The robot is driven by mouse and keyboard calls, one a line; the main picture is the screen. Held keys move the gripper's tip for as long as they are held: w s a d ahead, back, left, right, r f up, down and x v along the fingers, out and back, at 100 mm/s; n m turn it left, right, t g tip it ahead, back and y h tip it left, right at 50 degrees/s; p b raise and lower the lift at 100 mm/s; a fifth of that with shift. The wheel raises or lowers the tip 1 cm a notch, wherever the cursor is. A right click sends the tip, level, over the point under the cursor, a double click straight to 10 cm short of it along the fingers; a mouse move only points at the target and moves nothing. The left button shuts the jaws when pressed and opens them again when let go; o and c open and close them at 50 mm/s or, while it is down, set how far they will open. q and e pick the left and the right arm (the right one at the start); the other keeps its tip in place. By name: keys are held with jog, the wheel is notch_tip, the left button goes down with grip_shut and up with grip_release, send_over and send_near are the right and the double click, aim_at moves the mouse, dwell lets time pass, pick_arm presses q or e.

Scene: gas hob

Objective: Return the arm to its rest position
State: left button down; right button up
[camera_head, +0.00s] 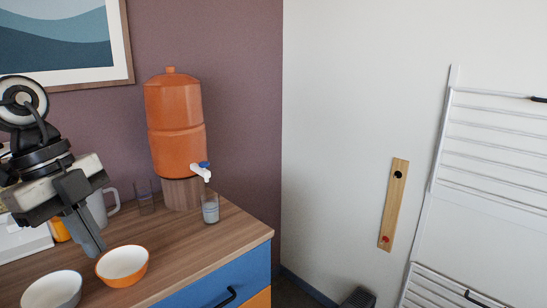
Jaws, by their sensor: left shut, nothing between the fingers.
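My left gripper (93,240) comes in from the left above the wooden counter. It is shut and holds nothing, with its fingers pointing down just behind the orange bowl. My left arm's dark wrist and links fill the left edge of the view. Part of the counter's left side and a grey mug (99,208) are partly hidden behind the gripper. My right gripper does not show.
On the counter (200,254) stand an orange dispenser (176,125) with a white tap, two glasses (210,209), an orange bowl (123,265) and a grey-white bowl (53,290). A white rack (490,150) is at the right. The counter's right front is clear.

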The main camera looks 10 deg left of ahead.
pick_arm(q)
jog(key=w+d+f+n+t+h, duration=0.1)
jog(key=d+f+n+t+h, duration=0.1)
jog(key=f+n+t, duration=0.7)
jog(key=w+d+f+n+t+h, duration=0.15)
jog(key=f+t, duration=0.35)
jog(key=f, duration=0.9)
jog(key=s+d+f+n+g+y, duration=0.3)
jog(key=s+d+f+n, duration=0.4)
jog(key=s+d+f, duration=0.4)
notch_tip(320, 180, down, 3)
jog(key=shift+d+f+g+y, duration=0.1)
jog(key=shift+d+g+y, duration=0.25)
jog(key=shift+d+g, duration=0.35)
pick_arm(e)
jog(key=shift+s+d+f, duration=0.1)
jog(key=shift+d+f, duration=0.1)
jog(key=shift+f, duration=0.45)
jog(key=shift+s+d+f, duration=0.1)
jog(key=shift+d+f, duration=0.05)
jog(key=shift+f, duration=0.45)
